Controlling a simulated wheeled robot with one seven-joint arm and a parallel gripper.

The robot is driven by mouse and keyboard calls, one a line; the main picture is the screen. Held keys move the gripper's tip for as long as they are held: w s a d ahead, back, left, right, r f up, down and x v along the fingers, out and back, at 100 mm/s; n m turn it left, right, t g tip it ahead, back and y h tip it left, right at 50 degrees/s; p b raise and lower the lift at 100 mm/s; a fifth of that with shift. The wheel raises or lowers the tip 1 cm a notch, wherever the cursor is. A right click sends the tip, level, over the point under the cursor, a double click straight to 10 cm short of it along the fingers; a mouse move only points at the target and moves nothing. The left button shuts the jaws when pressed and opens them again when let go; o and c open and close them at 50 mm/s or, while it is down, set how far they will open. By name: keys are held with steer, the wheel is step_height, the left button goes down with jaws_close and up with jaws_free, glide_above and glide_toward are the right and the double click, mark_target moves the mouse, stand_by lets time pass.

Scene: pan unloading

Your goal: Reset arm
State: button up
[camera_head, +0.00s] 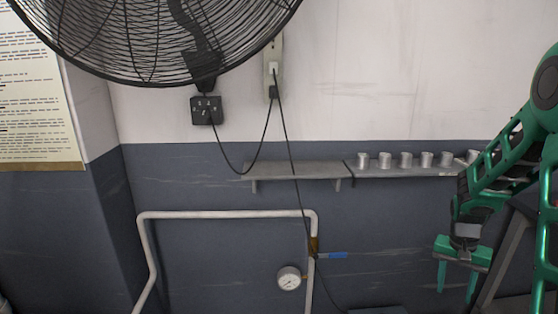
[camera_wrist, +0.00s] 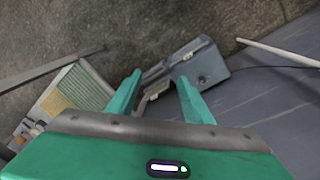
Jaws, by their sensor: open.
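My gripper (camera_head: 457,283) hangs at the right of the head view, pointing down, with its two green fingers apart and nothing between them. It also shows in the wrist view (camera_wrist: 157,90), where the green fingers are spread and empty. Beyond the fingers, well below, are the floor and a grey-blue box-like object (camera_wrist: 200,65). No pan shows in either view.
A wall shelf (camera_head: 400,172) with several small metal cups (camera_head: 406,160) is behind my arm. A large black fan (camera_head: 150,40) hangs at the upper left. A white pipe (camera_head: 230,214) with a gauge (camera_head: 289,278) and a blue-handled valve (camera_head: 332,255) runs along the wall.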

steer(key=s+a+r, duration=0.2)
steer(key=s+r, duration=0.3)
steer(key=s, duration=0.3)
steer(key=s+a+r+n+y, duration=0.1)
steer(key=s+a+r, duration=0.2)
steer(key=s, duration=0.6)
steer(key=s+a+r+n, duration=0.1)
steer(key=s+a+r, duration=0.2)
steer(key=s+r, duration=0.4)
steer(key=shift+s+r+t+y, duration=0.15)
steer(key=shift+s+t+y, duration=0.2)
steer(key=shift+s, duration=0.8)
